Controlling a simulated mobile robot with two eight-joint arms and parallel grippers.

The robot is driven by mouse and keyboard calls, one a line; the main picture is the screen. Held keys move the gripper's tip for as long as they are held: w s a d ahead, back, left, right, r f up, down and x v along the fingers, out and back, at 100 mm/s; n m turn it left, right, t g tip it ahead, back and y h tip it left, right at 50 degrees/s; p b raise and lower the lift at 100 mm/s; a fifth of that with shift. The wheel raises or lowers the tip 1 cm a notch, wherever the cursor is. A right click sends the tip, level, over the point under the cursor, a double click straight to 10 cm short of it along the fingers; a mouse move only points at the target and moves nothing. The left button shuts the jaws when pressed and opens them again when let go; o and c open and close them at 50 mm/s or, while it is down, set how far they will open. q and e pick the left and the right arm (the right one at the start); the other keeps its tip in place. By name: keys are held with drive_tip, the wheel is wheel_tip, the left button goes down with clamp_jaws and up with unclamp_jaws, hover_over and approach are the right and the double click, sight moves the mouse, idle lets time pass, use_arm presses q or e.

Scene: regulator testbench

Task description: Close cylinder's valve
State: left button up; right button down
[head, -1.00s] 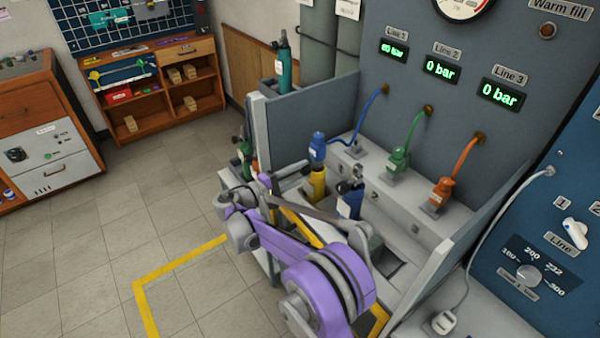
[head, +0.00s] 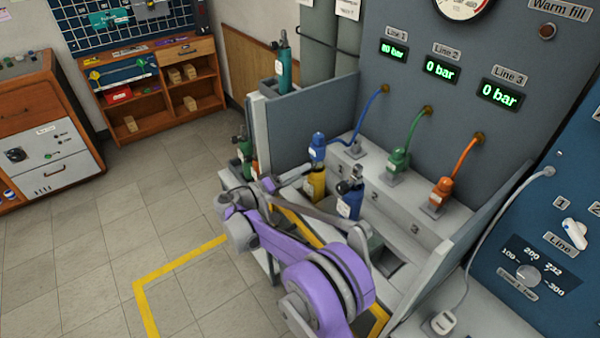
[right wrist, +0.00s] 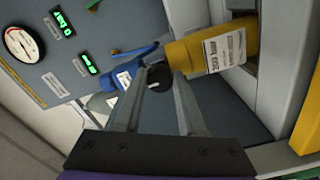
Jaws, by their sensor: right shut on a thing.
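A yellow cylinder (head: 316,186) stands in the bench bay with a blue connector (head: 318,148) on its top. In the right wrist view, the yellow cylinder (right wrist: 226,50) lies sideways in the picture, with the blue connector (right wrist: 124,72) to its left. A round black valve knob (right wrist: 159,77) sits near the cylinder's neck. My right gripper (right wrist: 160,80) is shut on this knob, one finger on each side. In the head view my right gripper (head: 298,178) reaches the cylinder's neck from the left, and the knob is too small to make out. My left gripper is not in view.
A blue cylinder (head: 350,198) stands just right of the yellow one. Green (head: 397,160) and orange (head: 441,192) connectors rest on the ledge behind. The Line 1 display (head: 393,51) seems to read 80 bar; Lines 2 and 3 read 0. Grey bay walls (head: 314,128) stand close by.

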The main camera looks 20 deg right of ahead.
idle(0.3)
drive_tip(key=shift+c, duration=2.4)
unclamp_jaws()
drive_tip(key=v, duration=1)
drive_tip(key=shift+a, duration=0.4)
drive_tip(key=shift+s+d+r, duration=0.1)
drive_tip(key=shift+s, duration=0.05)
